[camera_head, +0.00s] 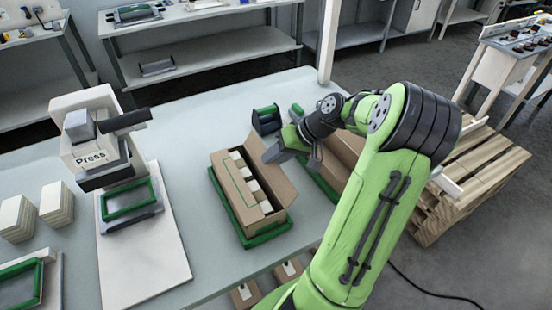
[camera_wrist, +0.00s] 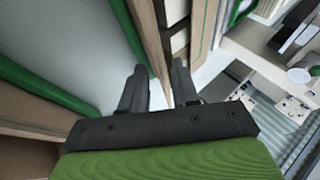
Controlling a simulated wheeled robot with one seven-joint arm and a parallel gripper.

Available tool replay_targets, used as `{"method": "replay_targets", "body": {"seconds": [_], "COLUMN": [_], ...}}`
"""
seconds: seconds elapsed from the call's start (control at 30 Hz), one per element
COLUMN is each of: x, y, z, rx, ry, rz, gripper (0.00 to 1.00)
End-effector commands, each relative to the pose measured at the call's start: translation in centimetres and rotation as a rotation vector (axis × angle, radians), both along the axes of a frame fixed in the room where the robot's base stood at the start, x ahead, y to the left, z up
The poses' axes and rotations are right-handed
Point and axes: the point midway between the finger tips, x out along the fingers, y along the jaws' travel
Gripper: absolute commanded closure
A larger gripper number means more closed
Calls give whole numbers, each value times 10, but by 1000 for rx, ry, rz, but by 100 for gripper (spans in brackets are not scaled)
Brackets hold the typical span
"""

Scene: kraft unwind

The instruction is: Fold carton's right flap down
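The open brown carton (camera_head: 232,190) sits in a green tray (camera_head: 262,236) on the table in the head view. White-topped contents show in a row inside it. Its right flap (camera_head: 272,178) stands up, leaning outward. My gripper (camera_head: 272,153) is at the far end of this flap, partly hiding it. In the wrist view my gripper (camera_wrist: 158,85) has its two dark fingers apart, with a thin cardboard edge (camera_wrist: 150,45) running between them. I cannot tell whether either finger touches the cardboard.
A second carton (camera_head: 344,148) stands just right, partly behind my arm. A green and black dispenser (camera_head: 266,120) is beyond the carton. A press (camera_head: 100,145) stands at the left, with stacked blocks (camera_head: 56,203) beside it. The table between press and carton is clear.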

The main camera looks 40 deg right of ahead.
Motion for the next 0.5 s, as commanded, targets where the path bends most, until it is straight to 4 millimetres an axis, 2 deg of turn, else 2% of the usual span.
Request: {"method": "replay_targets", "body": {"seconds": [0.13, 0.33, 0.5], "x": [0, 0, 0], "y": [0, 0, 0], "z": [1, 1, 1], "rx": [0, 0, 0], "ry": [0, 0, 0], "rz": [0, 0, 0], "gripper": [70, 100, 100]}}
